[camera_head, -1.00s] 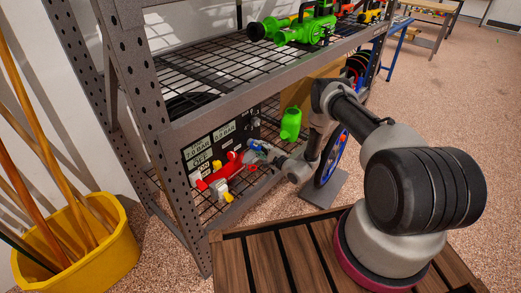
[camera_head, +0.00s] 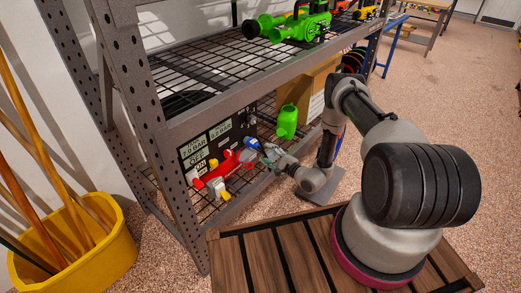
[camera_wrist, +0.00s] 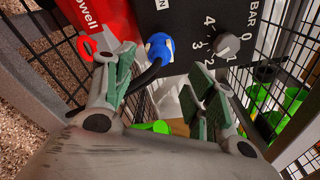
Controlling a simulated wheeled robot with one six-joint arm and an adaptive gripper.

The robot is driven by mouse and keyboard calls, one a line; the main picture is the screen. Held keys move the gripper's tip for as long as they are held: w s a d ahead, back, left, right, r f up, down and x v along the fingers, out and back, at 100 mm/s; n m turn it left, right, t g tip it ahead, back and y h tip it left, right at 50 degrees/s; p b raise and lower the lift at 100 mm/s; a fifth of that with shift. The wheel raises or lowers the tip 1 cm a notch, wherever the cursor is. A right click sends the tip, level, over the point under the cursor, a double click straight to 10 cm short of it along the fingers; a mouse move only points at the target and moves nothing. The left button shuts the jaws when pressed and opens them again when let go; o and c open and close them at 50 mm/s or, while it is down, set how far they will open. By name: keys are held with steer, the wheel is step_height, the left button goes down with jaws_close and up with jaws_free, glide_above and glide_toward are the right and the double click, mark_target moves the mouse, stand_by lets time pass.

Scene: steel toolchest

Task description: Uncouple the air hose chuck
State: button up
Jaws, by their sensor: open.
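A blue fitting (camera_wrist: 159,48) with a black hose curving down from it sits against the dark gauge panel (camera_wrist: 190,18) in the wrist view; it looks like the air hose chuck. In the head view the blue fitting (camera_head: 251,143) shows beside the red tool body (camera_head: 222,170). My gripper (camera_wrist: 163,92) is open, with green pads on both sides. The fitting lies beyond the fingertips, between their lines, and the hose passes near the left finger. My gripper (camera_head: 267,152) is close to the panel in the head view. The fitting's exact joint is hard to see.
A red ring (camera_wrist: 85,47) is near the left finger, and a grey dial (camera_wrist: 228,46) is beyond the right one. A green can (camera_head: 287,121) stands on the mesh shelf. The steel upright (camera_head: 172,165) is left, and the upper shelf (camera_head: 225,85) is overhead.

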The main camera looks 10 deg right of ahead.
steer(key=shift+v, duration=1.65)
